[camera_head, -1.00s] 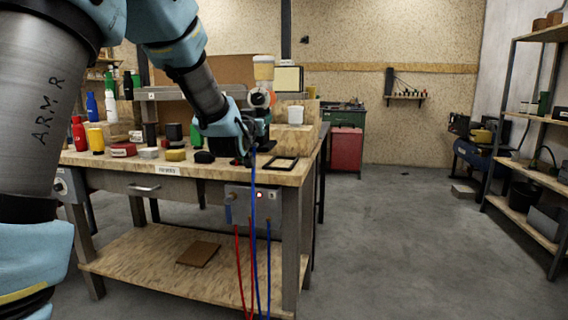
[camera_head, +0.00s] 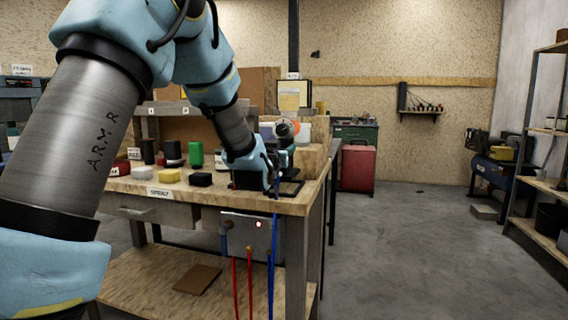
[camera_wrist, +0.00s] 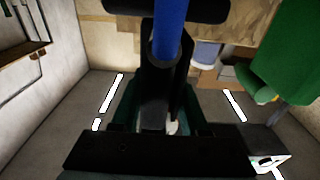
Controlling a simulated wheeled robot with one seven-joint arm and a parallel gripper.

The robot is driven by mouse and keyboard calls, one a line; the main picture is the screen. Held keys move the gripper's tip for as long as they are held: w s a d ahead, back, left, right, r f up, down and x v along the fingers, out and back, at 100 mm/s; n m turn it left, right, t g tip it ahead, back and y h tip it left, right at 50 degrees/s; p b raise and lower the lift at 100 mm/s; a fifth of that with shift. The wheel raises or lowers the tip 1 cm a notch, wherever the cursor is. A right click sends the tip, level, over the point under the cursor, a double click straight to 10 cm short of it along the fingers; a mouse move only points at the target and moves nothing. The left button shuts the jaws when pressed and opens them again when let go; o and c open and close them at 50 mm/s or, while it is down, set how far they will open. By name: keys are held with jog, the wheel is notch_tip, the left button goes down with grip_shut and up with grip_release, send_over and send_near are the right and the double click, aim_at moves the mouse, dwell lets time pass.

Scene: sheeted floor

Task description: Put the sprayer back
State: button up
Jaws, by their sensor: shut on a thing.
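My gripper (camera_head: 272,182) is low over the right front part of the workbench (camera_head: 285,207), beside a dark flat frame (camera_head: 291,188). It is shut on the sprayer, which the arm mostly hides in the head view. In the wrist view a black body of the sprayer (camera_wrist: 160,85) sits between the jaws, with a blue hose (camera_wrist: 168,30) running from it. In the head view the blue hose (camera_head: 274,230) hangs from the gripper past the bench's front edge. I cannot tell whether the sprayer touches the bench or frame.
A grey panel (camera_head: 247,234) with red hoses is on the bench front.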

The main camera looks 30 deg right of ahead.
jog(key=shift+f, duration=1.7)
jog(key=shift+f, duration=0.1)
jog(key=o, duration=0.8)
jog(key=shift+f, duration=0.1)
